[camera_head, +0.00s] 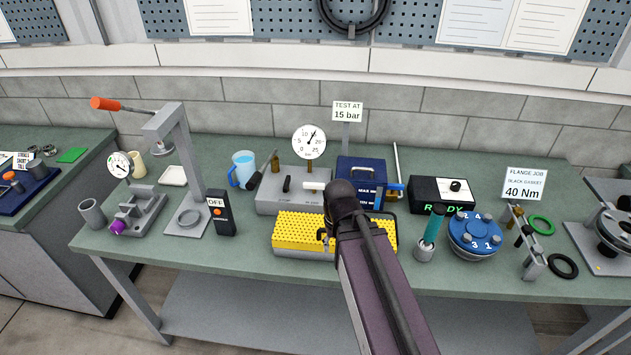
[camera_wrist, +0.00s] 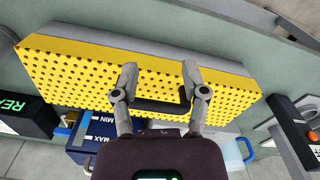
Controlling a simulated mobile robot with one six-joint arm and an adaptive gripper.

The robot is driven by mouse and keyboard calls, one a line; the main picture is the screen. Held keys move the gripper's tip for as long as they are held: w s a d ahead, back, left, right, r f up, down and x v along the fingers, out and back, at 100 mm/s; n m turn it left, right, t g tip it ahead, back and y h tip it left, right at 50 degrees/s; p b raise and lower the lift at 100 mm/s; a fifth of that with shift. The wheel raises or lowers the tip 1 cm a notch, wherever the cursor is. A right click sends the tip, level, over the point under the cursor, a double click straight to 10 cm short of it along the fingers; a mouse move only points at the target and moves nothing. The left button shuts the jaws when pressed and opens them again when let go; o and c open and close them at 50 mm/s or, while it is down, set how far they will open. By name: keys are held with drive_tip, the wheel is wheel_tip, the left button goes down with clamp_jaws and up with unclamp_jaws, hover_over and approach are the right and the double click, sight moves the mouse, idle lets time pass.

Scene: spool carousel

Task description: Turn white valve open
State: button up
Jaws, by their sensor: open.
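The white valve handle (camera_head: 315,186) is a short white bar on top of the grey pump block (camera_head: 268,204), beside a black lever (camera_head: 286,184). My arm's dark end comes close to its right side. A round gauge (camera_head: 309,141) stands behind the block. My gripper (camera_wrist: 160,76) is open above the yellow perforated slab (camera_wrist: 75,80), with a dark bar across the slab between its fingers. I cannot tell whether the fingers touch anything. In the head view my arm hides most of the gripper. I cannot make out the white valve in the wrist view.
The blue tank (camera_head: 360,172) marked MAX stands behind my arm. To its right are a black READY box (camera_head: 428,194), a teal-handled tool (camera_head: 432,230) and a blue numbered carousel (camera_head: 475,235). An OFF switch box (camera_head: 221,213) and grey press frame stand left. The front bench strip is clear.

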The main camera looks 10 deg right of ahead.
wheel_tip(320, 180, up, 7)
drive_tip(key=w+p, duration=0.3)
drive_tip(key=p, duration=0.4)
wheel_tip(320, 180, up, 4)
drive_tip(key=r+m+p, duration=0.1)
drive_tip(key=m+p, duration=0.3)
drive_tip(key=m, duration=1.7)
hover_over(314, 184)
drive_tip(key=shift+w+f, duration=0.1)
drive_tip(key=shift+f, duration=0.15)
drive_tip(key=shift+f, duration=0.15)
wheel_tip(314, 184, down, 14)
drive_tip(key=b, duration=1.4)
drive_tip(key=shift+r, duration=0.25)
